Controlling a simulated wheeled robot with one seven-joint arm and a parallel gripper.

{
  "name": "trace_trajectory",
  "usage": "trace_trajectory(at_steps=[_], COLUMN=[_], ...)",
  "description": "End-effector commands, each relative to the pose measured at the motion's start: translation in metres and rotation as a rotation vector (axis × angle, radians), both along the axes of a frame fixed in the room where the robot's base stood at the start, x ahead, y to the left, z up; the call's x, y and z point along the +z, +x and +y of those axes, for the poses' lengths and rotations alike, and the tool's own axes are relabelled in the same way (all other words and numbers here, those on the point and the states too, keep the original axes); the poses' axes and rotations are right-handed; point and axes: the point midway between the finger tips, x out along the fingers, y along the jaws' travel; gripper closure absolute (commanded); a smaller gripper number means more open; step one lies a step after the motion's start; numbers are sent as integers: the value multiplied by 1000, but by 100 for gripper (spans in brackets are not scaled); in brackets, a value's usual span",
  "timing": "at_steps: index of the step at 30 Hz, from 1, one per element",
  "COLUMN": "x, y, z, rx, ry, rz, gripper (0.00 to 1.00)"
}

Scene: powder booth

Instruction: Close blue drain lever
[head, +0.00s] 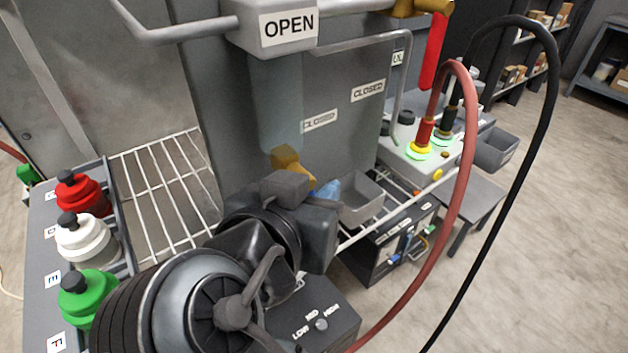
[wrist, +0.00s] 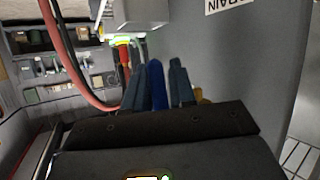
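The blue drain lever (wrist: 156,86) shows in the wrist view, upright in the picture between the two grey-blue fingers of my gripper (wrist: 158,88). It sits close beside the left finger, with a narrow gap to the right finger. The fingers are apart and do not look clamped on it. In the head view, the brass drain valve (head: 286,159) is below the grey tank, just beyond my gripper, which hides most of the lever. An upside-down DRAIN label (wrist: 231,4) is on the tank wall in the wrist view.
A grey bin (head: 362,198) stands right of the valve. A white box with red and black plugs (head: 424,132) and hanging cables is further right. A wire rack (head: 160,185) and red, white and green bottles (head: 88,240) are left.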

Motion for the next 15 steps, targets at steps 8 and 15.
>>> trace_trajectory(at_steps=[8,15], x=[-1,-1], y=[2,2], z=[-1,-1], rx=[0,0], ry=[0,0], rz=[0,0], gripper=[75,96])
